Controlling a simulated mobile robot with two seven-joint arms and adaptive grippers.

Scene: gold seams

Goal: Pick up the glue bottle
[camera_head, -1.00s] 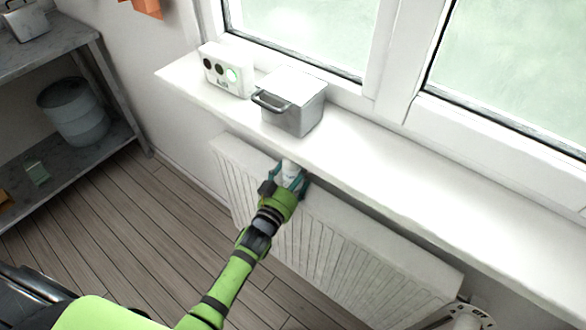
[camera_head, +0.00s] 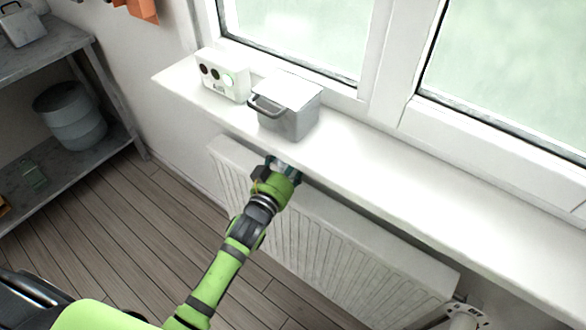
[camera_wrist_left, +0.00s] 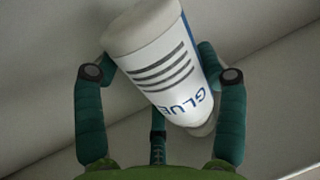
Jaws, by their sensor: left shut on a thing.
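The glue bottle (camera_wrist_left: 160,60) is white with dark stripes and blue "GLUE" lettering in the left wrist view. It lies tilted between the teal fingers of my left gripper (camera_wrist_left: 158,95), which is shut on it. In the head view my left gripper (camera_head: 282,168) is at the front edge of the windowsill, above the radiator. The bottle is mostly hidden there by the gripper and the sill edge. My right gripper is not in view.
The white windowsill (camera_head: 400,180) holds a grey lidded box (camera_head: 288,108) with a handle and a white box with round dials (camera_head: 222,76). A ribbed radiator (camera_head: 330,240) stands below. A grey shelf with a drum (camera_head: 70,115) is at the left. The sill's right part is clear.

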